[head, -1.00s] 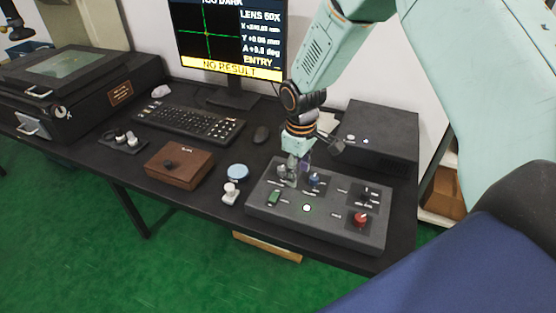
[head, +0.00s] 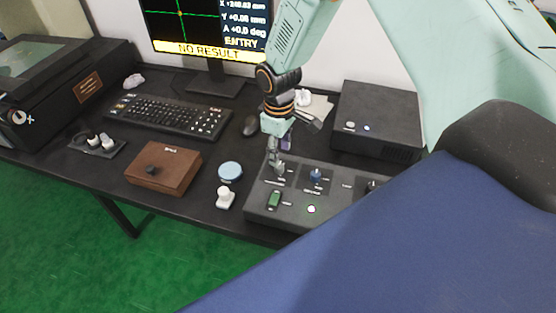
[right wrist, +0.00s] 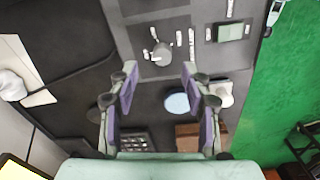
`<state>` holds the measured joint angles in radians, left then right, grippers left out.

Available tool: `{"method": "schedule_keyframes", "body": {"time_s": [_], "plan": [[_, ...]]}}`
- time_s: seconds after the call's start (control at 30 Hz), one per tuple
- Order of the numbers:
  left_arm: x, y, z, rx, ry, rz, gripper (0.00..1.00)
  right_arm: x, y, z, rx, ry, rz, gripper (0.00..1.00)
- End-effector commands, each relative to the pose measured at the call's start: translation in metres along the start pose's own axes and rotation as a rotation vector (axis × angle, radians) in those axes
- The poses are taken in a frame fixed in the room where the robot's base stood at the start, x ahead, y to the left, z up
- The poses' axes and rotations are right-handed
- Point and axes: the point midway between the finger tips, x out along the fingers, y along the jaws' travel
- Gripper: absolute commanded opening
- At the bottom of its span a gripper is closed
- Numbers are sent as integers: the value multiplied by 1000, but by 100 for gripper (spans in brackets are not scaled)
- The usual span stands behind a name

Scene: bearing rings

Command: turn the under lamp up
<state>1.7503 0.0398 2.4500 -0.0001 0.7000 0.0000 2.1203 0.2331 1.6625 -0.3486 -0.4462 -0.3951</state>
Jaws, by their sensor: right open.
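The dark grey control panel (head: 258,206) lies on the desk, with a grey knob (head: 279,169), a blue knob (head: 316,175) and a green switch (head: 274,200). The panel labels are too small to read, so I cannot tell which control is the under lamp's. My right gripper (head: 281,152) points down at the panel's back left, close to the grey knob. In the right wrist view, my right gripper (right wrist: 159,80) is open and empty. The grey knob (right wrist: 161,53) shows ahead of its fingertips, roughly midway between them. My left gripper is not in view.
A brown wooden box (head: 165,169), a round blue disc (head: 230,171) and a white knob-like piece (head: 225,197) lie left of the panel. A black box (head: 377,118) stands behind it. The monitor (head: 205,48) reads NO RESULT. My blue body hides the panel's front right.

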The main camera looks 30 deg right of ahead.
Motion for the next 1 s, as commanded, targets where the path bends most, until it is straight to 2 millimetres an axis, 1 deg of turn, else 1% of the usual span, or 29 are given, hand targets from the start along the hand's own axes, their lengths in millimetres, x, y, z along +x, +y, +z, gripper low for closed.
{"method": "schedule_keyframes", "body": {"time_s": [0.03,0.1,0.3,0.43,0.7,1.0], "plan": [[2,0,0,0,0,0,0,10,-1,1,0,-3,-1,48],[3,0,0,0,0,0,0,22,-1,2,0,-2,-1,48],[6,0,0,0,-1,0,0,45,0,0,0,0,0,48],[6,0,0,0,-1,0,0,52,1,-1,-1,0,0,48],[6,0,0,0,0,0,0,52,2,-3,0,1,1,48],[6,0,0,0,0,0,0,52,2,-4,0,0,0,23]]}}
